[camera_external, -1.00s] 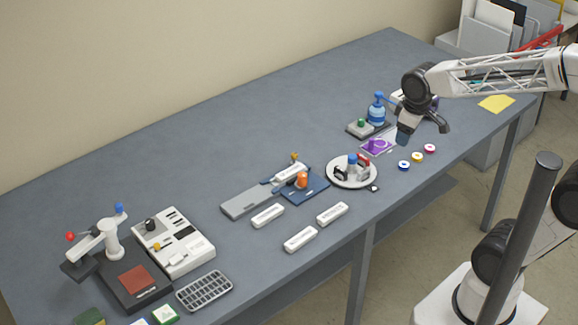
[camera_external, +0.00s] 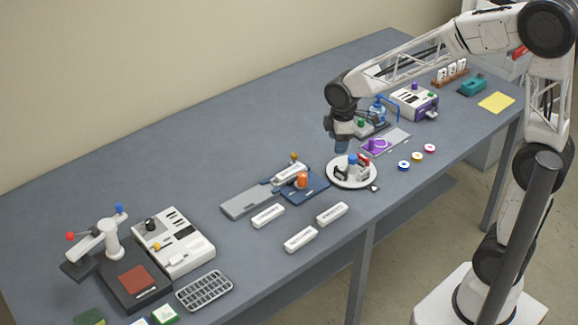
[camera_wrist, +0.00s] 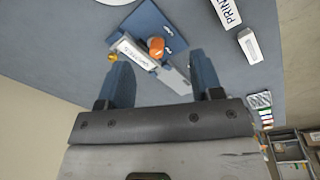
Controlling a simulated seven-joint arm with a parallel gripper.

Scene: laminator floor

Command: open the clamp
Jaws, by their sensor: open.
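What looks like the clamp (camera_external: 289,176) is a white labelled bar on a blue base plate (camera_external: 318,190), with an orange knob (camera_external: 302,180) and a small yellow knob (camera_external: 294,157). The labelled bar (camera_wrist: 137,52), orange knob (camera_wrist: 156,44) and yellow knob (camera_wrist: 111,57) also show in the wrist view, beyond the fingertips. I cannot tell whether the clamp is open or shut. My gripper (camera_external: 343,146) is open and empty, above the table and to the upper right of the clamp. Its two blue fingers (camera_wrist: 162,68) are apart in the wrist view.
A round white dish (camera_external: 334,181) with small items stands right of the clamp, near my gripper. Several white labelled blocks (camera_external: 300,239) lie in front. A blue bottle (camera_external: 377,113) and purple-and-white box (camera_external: 414,103) stand behind. The table's back left is clear.

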